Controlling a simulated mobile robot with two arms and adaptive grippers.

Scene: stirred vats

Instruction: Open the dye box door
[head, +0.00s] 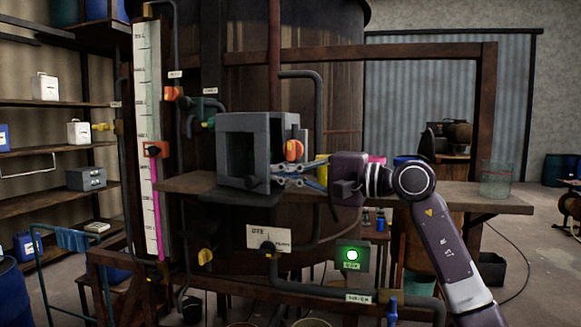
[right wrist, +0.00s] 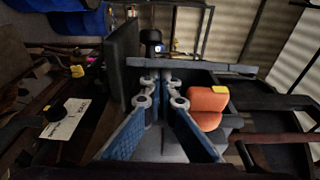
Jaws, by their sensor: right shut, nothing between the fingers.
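The grey dye box (head: 275,135) stands on a brown shelf (head: 190,183) in front of the large vat. Its side facing left of the head view shows a dark hollow inside. My right gripper (head: 277,176) reaches in from the right, its fingers shut and empty at the lower right of the box. My left gripper is out of view.
A glass beaker (head: 497,178) stands at the shelf's right end. A tall gauge (head: 148,130) and several valves are at the left. A DYE label plate (head: 268,237) and a green-lit button box (head: 352,256) hang below the shelf. A pipe (head: 316,110) rises behind the box.

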